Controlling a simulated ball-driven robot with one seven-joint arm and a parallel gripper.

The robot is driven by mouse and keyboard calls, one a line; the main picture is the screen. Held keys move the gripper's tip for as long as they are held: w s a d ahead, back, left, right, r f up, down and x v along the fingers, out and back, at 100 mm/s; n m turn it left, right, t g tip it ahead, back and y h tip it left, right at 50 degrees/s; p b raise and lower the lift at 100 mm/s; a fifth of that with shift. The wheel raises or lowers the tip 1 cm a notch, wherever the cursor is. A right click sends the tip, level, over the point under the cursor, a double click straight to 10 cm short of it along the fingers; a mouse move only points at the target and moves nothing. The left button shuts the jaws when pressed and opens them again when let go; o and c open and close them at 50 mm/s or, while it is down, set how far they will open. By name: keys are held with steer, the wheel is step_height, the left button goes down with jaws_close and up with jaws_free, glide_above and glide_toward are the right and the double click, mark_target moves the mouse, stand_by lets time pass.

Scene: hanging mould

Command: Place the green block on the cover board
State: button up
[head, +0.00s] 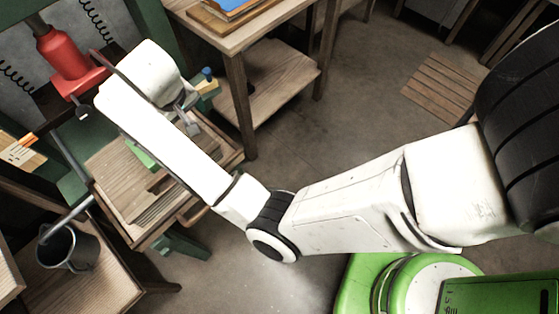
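My white arm reaches from the right to the wooden press bed at the left. My gripper (190,122) is small and mostly behind the arm's end; whether its fingers are open or shut, or hold anything, is hard to see. A green piece (141,154), which looks like the green block, shows at the arm's left edge over the bed, partly hidden by the arm. A flat wooden board (155,203) on the bed may be the cover board; the arm covers part of it. I cannot tell whether the green piece touches it.
A red jack (63,52) stands at the upper left. A blue-knobbed object (207,77) is just right of the arm's end. A metal bucket (68,248) stands at the lower left. A wooden table (225,38) is at the top. Floor is clear around the slatted mat (440,88).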

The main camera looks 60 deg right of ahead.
steer(key=s+d+f, duration=0.4)
steer(key=s, duration=0.3)
steer(key=s+a+f+n+y, duration=0.1)
steer(key=s+a+f, duration=0.1)
steer(key=s, duration=0.9)
steer(key=s+a+f+n+g+y, duration=0.1)
steer(key=s+a+f+n, duration=0.1)
steer(key=s, duration=0.9)
steer(key=shift+s+a+f, duration=0.25)
steer(key=shift+a+f, duration=0.6)
steer(key=shift+f, duration=0.1)
